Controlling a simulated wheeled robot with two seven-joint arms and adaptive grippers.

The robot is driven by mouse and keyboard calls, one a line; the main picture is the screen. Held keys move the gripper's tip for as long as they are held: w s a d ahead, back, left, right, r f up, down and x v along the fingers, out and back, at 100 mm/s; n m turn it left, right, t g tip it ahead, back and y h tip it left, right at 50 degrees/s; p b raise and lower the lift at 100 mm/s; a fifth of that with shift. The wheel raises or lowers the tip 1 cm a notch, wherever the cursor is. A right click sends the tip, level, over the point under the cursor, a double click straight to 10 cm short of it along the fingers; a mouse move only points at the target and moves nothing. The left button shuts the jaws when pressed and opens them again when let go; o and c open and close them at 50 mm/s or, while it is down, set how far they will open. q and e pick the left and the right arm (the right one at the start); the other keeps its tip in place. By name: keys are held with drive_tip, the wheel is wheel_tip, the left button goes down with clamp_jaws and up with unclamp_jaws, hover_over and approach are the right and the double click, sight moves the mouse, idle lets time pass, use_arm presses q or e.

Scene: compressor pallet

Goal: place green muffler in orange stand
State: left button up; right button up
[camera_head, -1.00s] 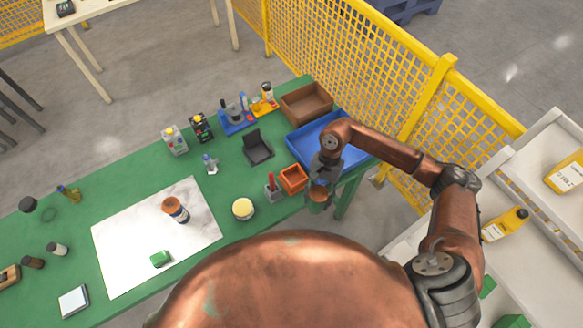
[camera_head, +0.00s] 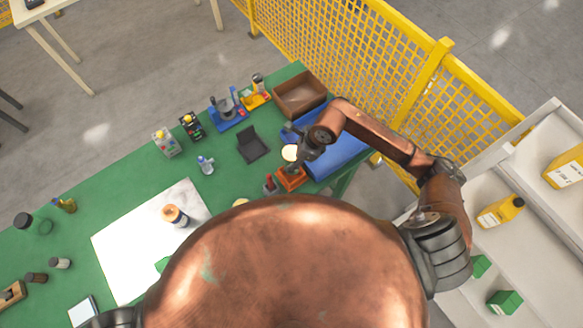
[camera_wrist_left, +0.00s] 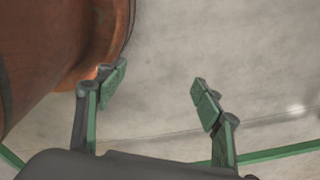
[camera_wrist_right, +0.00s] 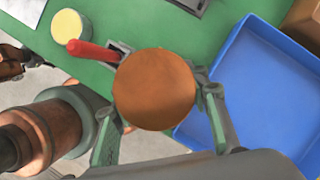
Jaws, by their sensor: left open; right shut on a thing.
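My right gripper (camera_head: 300,156) is over the orange open-topped stand (camera_head: 291,179) at the right part of the green table. It is shut on a round thing (camera_wrist_right: 155,88) whose flat brown-orange end faces the right wrist camera; no green shows on it, so I cannot tell that it is the muffler. In the head view a pale round end (camera_head: 289,152) shows at the gripper, above the stand. Whether it touches the stand is hidden. My left gripper (camera_wrist_left: 160,88) is open and empty over grey floor.
A blue tray (camera_wrist_right: 250,95) lies right of the stand, with a brown box (camera_head: 300,94) behind. A red-handled tool (camera_wrist_right: 92,50) stands close to the left. A black holder (camera_head: 252,144) and small bottles are farther left. A yellow fence (camera_head: 385,65) runs behind.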

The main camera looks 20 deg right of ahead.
wheel_tip(320, 180, down, 3)
drive_tip(key=shift+r, duration=0.2)
wheel_tip(320, 180, down, 4)
drive_tip(key=shift+r+p, duration=0.25)
drive_tip(key=shift+p, duration=0.05)
drive_tip(key=shift+f, duration=0.4)
use_arm(q)
drive_tip(key=shift+w+d+r, duration=0.1)
drive_tip(key=shift+w+r, duration=0.35)
drive_tip(key=shift+w, duration=0.25)
use_arm(e)
drive_tip(key=shift+f, duration=0.15)
use_arm(q)
drive_tip(key=shift+s+f, duration=0.1)
drive_tip(key=shift+s, duration=0.15)
use_arm(e)
drive_tip(key=o, duration=1.5)
